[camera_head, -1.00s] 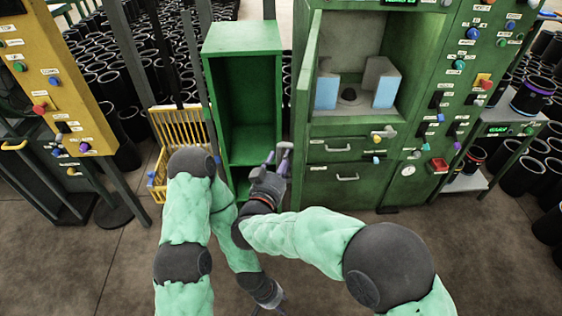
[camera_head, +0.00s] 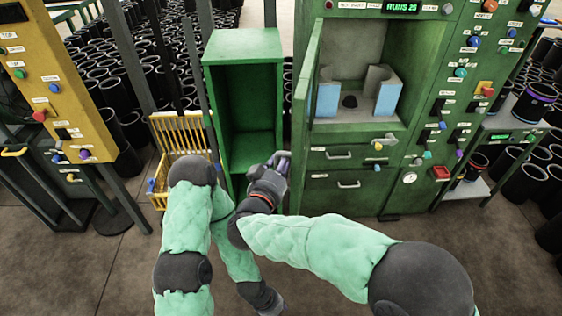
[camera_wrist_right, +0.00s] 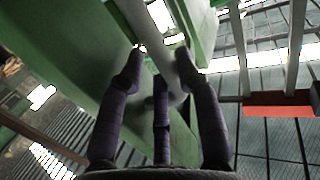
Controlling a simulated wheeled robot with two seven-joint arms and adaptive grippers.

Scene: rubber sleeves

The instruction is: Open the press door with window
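The green press (camera_head: 345,197) stands right of centre with its chamber (camera_head: 352,50) exposed. Its door (camera_head: 303,105) is swung out on the chamber's left side and shows nearly edge-on, so its window cannot be made out. My right gripper (camera_head: 283,160) is low, beside the door's lower front edge. In the right wrist view the purple fingers (camera_wrist_right: 160,75) are spread apart, with a grey bar between them and a green panel (camera_wrist_right: 75,80) behind; I cannot tell whether they touch the bar. My left gripper (camera_head: 276,307) hangs low at the bottom edge, its fingers barely visible.
An empty green cabinet (camera_head: 247,100) stands just left of the door. A yellow wire basket (camera_head: 178,140) and a yellow control panel (camera_head: 55,80) are further left. Many black sleeves fill the background. Two blue-grey blocks (camera_head: 328,98) (camera_head: 385,95) sit in the chamber.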

